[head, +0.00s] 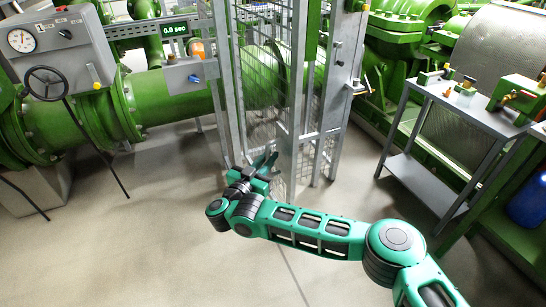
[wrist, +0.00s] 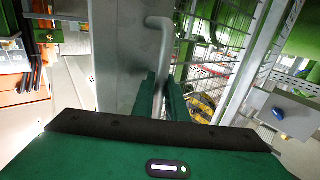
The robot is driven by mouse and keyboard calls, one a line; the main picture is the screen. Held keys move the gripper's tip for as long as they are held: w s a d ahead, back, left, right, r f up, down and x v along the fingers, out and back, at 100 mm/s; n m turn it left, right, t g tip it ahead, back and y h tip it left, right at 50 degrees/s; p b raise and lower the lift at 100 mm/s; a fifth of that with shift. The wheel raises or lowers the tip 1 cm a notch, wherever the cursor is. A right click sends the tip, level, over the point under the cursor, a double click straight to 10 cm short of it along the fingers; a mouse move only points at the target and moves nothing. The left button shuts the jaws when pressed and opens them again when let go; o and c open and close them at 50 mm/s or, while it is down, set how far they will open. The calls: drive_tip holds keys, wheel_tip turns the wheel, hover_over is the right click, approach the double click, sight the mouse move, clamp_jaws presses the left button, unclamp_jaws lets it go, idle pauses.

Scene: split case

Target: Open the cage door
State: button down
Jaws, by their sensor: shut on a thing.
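The cage (head: 298,90) has grey posts and wire mesh and stands in the middle of the head view. Its mesh (head: 262,110) also shows at the right in the wrist view (wrist: 212,70). My gripper (head: 268,163) is low in front of the cage. In the wrist view its two green fingers (wrist: 161,98) are shut on a grey bent bar handle (wrist: 161,50). The handle is fixed to a flat grey upright (wrist: 125,55) of the cage door. The handle does not show clearly in the head view. I cannot tell how far the door stands open.
A grey gauge box (head: 60,45) with a handwheel and green pipes (head: 185,90) stand left. A small box with a blue knob (head: 192,75) is beside the cage. A grey trolley (head: 470,115) stands right. The floor (head: 140,240) in front is clear.

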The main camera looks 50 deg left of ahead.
drive_tip(key=shift+s+f, duration=0.15)
drive_tip(key=shift+s, duration=0.2)
drive_tip(key=c, duration=1.9)
unclamp_jaws()
drive_tip(key=shift+o, duration=0.7)
drive_tip(key=shift+s, duration=0.1)
drive_tip(key=v, duration=1)
drive_tip(key=shift+s, duration=0.35)
